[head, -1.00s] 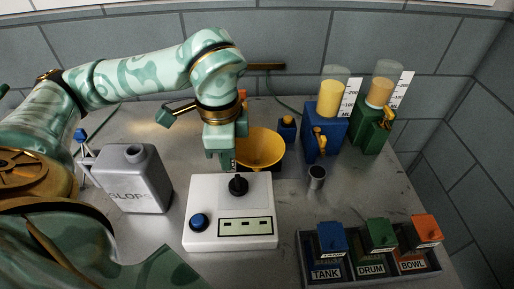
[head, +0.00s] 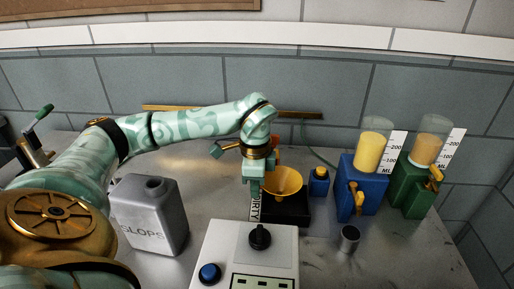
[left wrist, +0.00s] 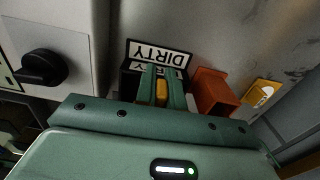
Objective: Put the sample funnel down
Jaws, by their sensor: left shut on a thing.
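The sample funnel (head: 283,181) is a yellow-orange open cone at the middle of the head view. My left gripper (head: 254,188) is shut on its left side. In the left wrist view the fingers (left wrist: 162,92) close on a small yellow part of it (left wrist: 161,91); the cone is hidden there. The funnel is over a low black stand (head: 290,216) with a white DIRTY label (head: 256,207), which also shows in the left wrist view (left wrist: 158,52). I cannot tell whether the funnel touches the stand. My right gripper is out of view.
A white box with a black knob (head: 260,238) stands in front. A grey SLOPS can (head: 150,215) is at left. A small blue bottle (head: 318,183), a grey cup (head: 348,238), and blue (head: 357,190) and green (head: 411,187) tanks stand to the right.

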